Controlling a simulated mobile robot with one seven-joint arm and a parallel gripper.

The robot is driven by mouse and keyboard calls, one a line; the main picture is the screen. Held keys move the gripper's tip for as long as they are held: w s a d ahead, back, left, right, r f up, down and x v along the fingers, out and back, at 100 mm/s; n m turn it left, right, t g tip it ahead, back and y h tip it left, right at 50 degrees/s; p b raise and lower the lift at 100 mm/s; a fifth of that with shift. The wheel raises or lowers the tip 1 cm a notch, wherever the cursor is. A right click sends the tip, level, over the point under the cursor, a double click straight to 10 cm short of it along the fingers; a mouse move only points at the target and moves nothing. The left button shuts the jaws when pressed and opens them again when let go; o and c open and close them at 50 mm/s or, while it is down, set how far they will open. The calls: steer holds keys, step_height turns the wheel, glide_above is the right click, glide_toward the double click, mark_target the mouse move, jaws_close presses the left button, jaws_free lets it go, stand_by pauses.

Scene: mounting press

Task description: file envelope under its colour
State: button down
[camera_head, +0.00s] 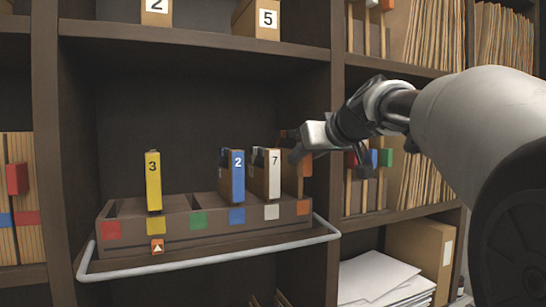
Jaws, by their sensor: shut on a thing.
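A brown divided file box (180,240) stands on the shelf. Its front carries red, yellow, green, blue, white and orange squares from left to right. A yellow-spined envelope marked 3 (153,182) stands above the yellow square, a blue one marked 2 (237,176) above the blue, and a white one marked 7 (273,174) above the white. My gripper (297,153) is at the right end, shut on an orange-spined envelope (307,167), upright above the orange square (303,208). My gripper hides its upper part, and I cannot tell how deep it sits.
A pale rail (210,260) runs around the box's front. An orange tag with a white triangle (157,246) is below the yellow square. A shelf post (337,110) stands close to the right of my gripper. Filed folders (400,175) and white papers (375,275) fill the right bay.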

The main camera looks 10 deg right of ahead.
mark_target(307, 169)
steer(key=shift+f+b, duration=1.95)
steer(key=shift+b, duration=0.25)
steer(key=c, duration=1.5)
jaws_free()
